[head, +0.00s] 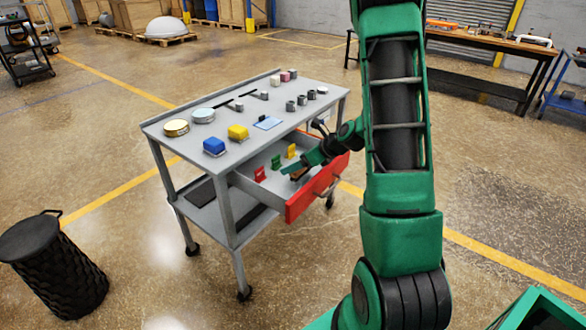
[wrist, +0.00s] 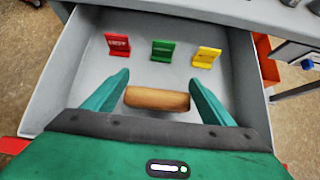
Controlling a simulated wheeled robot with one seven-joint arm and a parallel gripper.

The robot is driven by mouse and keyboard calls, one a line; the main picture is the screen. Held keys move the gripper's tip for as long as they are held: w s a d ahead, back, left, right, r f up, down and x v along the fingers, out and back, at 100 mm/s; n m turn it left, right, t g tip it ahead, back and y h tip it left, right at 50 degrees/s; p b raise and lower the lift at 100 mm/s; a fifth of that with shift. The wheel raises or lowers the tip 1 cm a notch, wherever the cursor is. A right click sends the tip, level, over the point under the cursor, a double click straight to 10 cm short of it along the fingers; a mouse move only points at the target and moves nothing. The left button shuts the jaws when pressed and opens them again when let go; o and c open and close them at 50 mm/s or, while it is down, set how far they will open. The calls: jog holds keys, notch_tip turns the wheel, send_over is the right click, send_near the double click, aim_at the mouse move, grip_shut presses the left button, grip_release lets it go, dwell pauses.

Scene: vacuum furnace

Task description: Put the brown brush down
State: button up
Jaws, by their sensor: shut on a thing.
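The brown brush (wrist: 156,99) lies crosswise between the two green fingers of my gripper (wrist: 159,80), which is shut on it. In the wrist view its light wooden body shows; its underside is hidden. The brush is over the open drawer (wrist: 88,75), and I cannot tell whether it touches the drawer floor. In the head view the brush (head: 298,174) shows as a small brown patch at my gripper (head: 292,171), inside the red-fronted drawer (head: 318,190) of the grey cart.
Red (wrist: 118,45), green (wrist: 162,50) and yellow (wrist: 206,57) label stands are at the drawer's back. The drawer floor around the brush looks clear. The cart top (head: 222,164) holds blue and yellow blocks, round tins and several small parts. A black bin (head: 50,265) stands at left.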

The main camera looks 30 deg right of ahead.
jog(key=shift+f, duration=0.75)
jog(key=o, duration=1.4)
jog(key=shift+f, duration=0.1)
